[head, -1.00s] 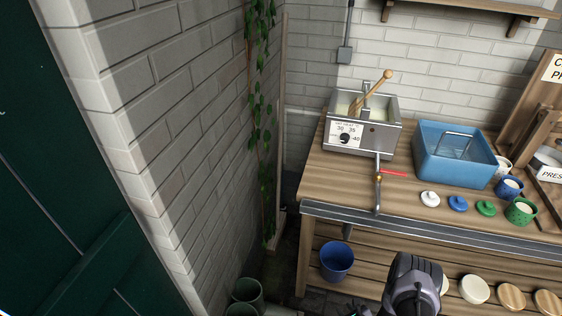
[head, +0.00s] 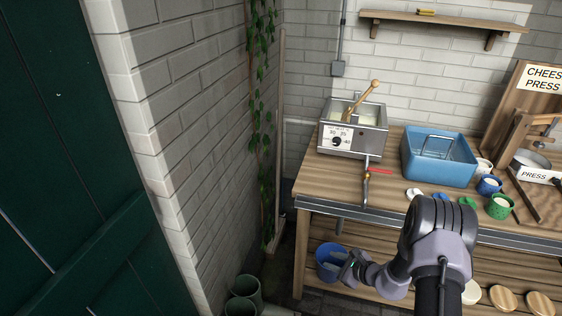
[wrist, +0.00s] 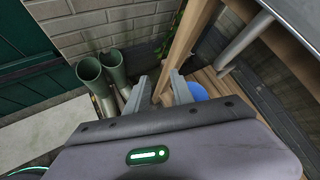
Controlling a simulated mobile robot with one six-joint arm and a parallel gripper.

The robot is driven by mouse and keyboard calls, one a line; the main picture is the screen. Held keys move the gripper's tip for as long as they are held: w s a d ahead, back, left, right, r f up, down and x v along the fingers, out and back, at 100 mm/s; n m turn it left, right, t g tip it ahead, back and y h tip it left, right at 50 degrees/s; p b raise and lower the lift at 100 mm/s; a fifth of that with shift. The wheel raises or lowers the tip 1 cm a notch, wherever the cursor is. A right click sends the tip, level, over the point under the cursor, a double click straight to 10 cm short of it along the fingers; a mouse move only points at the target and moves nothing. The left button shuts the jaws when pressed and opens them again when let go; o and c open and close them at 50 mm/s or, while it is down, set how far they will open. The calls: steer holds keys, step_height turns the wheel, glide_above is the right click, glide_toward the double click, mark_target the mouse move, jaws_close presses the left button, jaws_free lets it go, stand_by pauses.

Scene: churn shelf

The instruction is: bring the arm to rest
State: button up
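My arm (head: 432,240) reaches up from the bottom of the head view, in front of the wooden bench, and bends to the left. My gripper (head: 346,268) is at its left end, overlapping the blue bucket (head: 326,254) in the picture. In the wrist view the two grey fingers of my gripper (wrist: 160,84) stand apart with nothing between them. The bucket shows as a blue patch (wrist: 198,92) beyond the right finger. I cannot tell how far the gripper is from it.
The bench (head: 320,173) holds a steel vat (head: 351,139), a blue tub (head: 428,168), mugs and lids. A tap (head: 366,185) is at its front. A dark green door (head: 60,170) fills the left.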

steer(key=s+a+r+n+g+y, duration=0.1)
steer(key=s+a+r+n, duration=0.15)
steer(key=r, duration=0.65)
steer(key=s+a+r+n+g+y, duration=0.1)
steer(key=a+r+n, duration=0.25)
steer(key=r, duration=0.45)
steer(key=s+a+r+n+g, duration=0.1)
steer(key=s+a+r+n, duration=0.2)
steer(key=r, duration=0.6)
steer(key=s+a+r+n+g+h, duration=0.15)
steer(key=s+a+r+n, duration=0.3)
steer(key=s+r, duration=0.55)
steer(key=s+d+r+n+h, duration=0.2)
steer(key=s+d, duration=0.1)
steer(key=s, duration=0.5)
steer(key=s+d+r+n+t+h, duration=0.1)
steer(key=s+d+r+n+h, duration=0.1)
steer(key=s, duration=0.6)
steer(key=shift+s+d+n+h, duration=0.35)
steer(key=shift+d+n, duration=0.1)
steer(key=shift+n, duration=0.4)
steer(key=shift+t, duration=0.25)
